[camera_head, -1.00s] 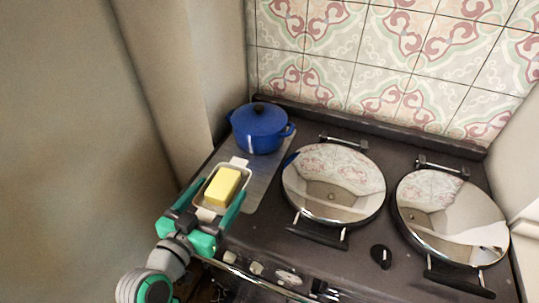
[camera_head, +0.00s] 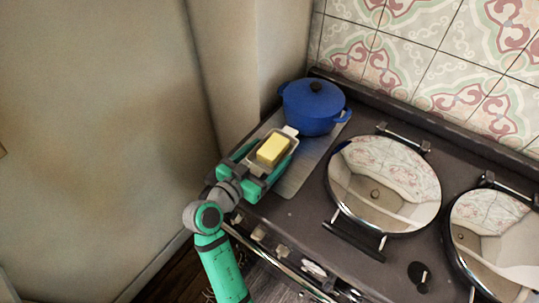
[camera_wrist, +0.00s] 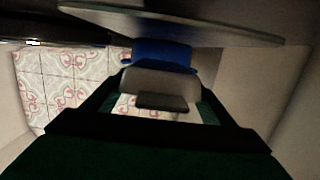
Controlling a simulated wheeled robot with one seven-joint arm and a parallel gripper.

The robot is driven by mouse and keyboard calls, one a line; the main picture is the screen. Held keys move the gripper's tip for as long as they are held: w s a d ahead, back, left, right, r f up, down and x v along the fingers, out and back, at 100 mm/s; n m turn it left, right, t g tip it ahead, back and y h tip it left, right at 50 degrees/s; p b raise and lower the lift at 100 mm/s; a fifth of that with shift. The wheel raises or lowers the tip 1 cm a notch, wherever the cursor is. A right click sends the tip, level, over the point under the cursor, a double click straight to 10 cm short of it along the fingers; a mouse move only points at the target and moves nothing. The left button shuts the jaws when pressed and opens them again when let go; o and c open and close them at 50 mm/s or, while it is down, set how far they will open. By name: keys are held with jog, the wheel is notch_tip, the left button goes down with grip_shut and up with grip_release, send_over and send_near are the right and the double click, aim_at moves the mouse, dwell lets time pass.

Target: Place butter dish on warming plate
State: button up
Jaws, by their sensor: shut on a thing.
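The butter dish is a pale tray (camera_head: 290,131) with a yellow butter block (camera_head: 272,150) on it. My gripper (camera_head: 262,161) is shut on the dish, with its green fingers along the sides. The dish is level, over the front left part of the warming plate, a grey metal strip (camera_head: 305,176) at the stove's left end. I cannot tell whether the dish touches the plate. In the wrist view the pale underside or end of the dish (camera_wrist: 160,82) shows between the dark fingers. The dish hides part of the plate.
A blue lidded pot (camera_head: 314,105) stands at the back of the plate, just behind the dish. Two round mirror-like hob lids (camera_head: 385,185) lie to the right. The beige wall (camera_head: 230,75) is close on the left. A rail (camera_head: 270,255) runs along the stove front.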

jog(key=shift+w+f, duration=0.35)
jog(key=shift+f, duration=0.1)
jog(key=shift+w+f, duration=0.2)
jog(key=shift+f, duration=0.4)
jog(key=shift+w+f, duration=0.2)
jog(key=shift+f, duration=0.35)
jog(key=shift+s+d+f, duration=0.1)
jog(key=shift+d+f, duration=0.05)
jog(key=shift+f, duration=0.4)
jog(key=shift+s, duration=0.1)
jog(key=shift+a+f, duration=0.1)
jog(key=shift+a, duration=0.1)
jog(key=o, duration=1.2)
jog(key=v, duration=1.2)
